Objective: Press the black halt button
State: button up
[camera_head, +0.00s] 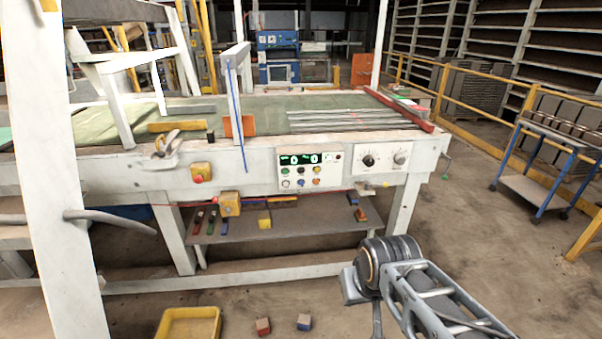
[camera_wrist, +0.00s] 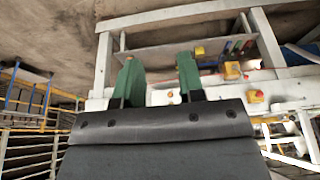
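A white control panel (camera_head: 333,171) is set in the front of the long white machine table (camera_head: 240,175) in the head view. It has a green digital display (camera_head: 300,159) and two rows of small coloured buttons. A dark button (camera_head: 301,183) sits mid-lower row; its exact colour and label are too small to read. My gripper (camera_wrist: 159,78) shows in the wrist view as two green fingers, apart with nothing between them. The table front lies beyond the fingers, and the panel is partly hidden there. In the head view my arm is at lower right, away from the panel; fingertips are not visible.
Two dials (camera_head: 385,159) are right of the panel. A yellow box with a red button (camera_head: 201,172) is to its left. A lower shelf (camera_head: 275,231) holds small blocks. A yellow bin (camera_head: 188,324) stands on the floor. Floor before the table's right end is clear.

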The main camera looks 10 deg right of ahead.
grip_shut()
dwell(1.4)
